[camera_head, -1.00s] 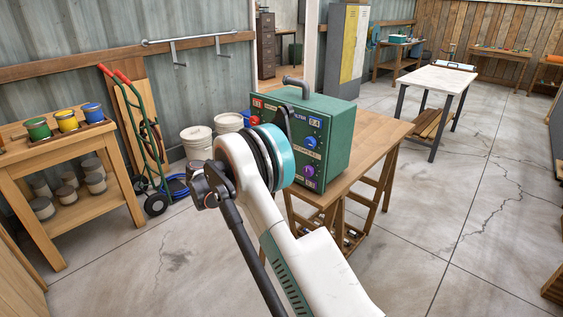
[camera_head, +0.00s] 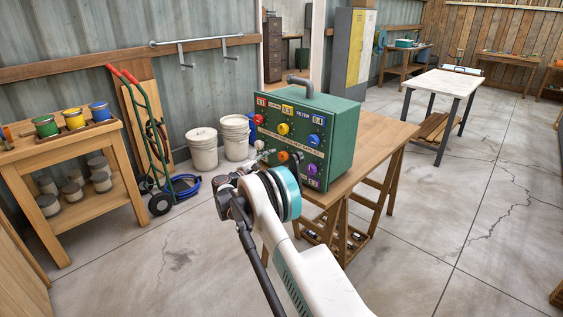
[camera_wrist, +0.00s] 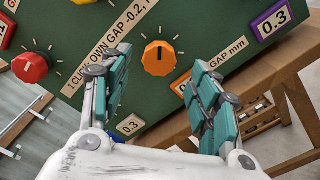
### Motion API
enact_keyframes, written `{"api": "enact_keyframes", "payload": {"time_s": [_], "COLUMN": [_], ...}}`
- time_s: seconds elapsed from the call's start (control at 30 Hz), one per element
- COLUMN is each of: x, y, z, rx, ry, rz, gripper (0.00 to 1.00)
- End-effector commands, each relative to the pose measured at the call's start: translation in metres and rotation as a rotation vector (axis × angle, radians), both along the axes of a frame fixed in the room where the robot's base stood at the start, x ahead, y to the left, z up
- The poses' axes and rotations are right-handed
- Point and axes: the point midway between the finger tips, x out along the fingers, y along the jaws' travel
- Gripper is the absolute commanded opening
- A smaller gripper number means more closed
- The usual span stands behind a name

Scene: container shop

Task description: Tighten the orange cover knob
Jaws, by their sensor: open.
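The orange knob (camera_wrist: 159,58) is on the green box's front panel. In the wrist view it shows between my gripper's two teal-padded fingers (camera_wrist: 160,66), with a gap on both sides; neither finger visibly touches it. My gripper is open and empty. In the head view the orange knob (camera_head: 283,156) is in the lower row of the green box (camera_head: 341,140), just beyond my wrist. My gripper there is partly hidden behind my arm.
The box stands on a wooden table (camera_head: 385,135). Buckets (camera_head: 203,150) and a hand truck (camera_head: 150,150) are behind on the left. The floor at right is clear.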

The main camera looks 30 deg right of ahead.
Motion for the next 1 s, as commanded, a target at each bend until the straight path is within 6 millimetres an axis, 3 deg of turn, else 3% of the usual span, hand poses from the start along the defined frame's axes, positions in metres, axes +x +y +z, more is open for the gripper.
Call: {"api": "enact_keyframes", "payload": {"time_s": [0.1, 0.3, 0.73, 0.93, 1.0], "x": [0.007, 0.016, 0.02, 0.019, 0.019], "y": [-0.022, -0.045, -0.053, -0.053, -0.053], "z": [-0.003, -0.001, 0.0, 0.0, 0.0], "rx": [0.0, 0.0, 0.001, 0.001, 0.001], "ry": [0.0, 0.0, 0.0, 0.0, 0.0], "rz": [-0.001, 0.0, 0.001, 0.001, 0.001], "gripper": [0.56, 0.56, 0.56, 0.13, 0.11]}}
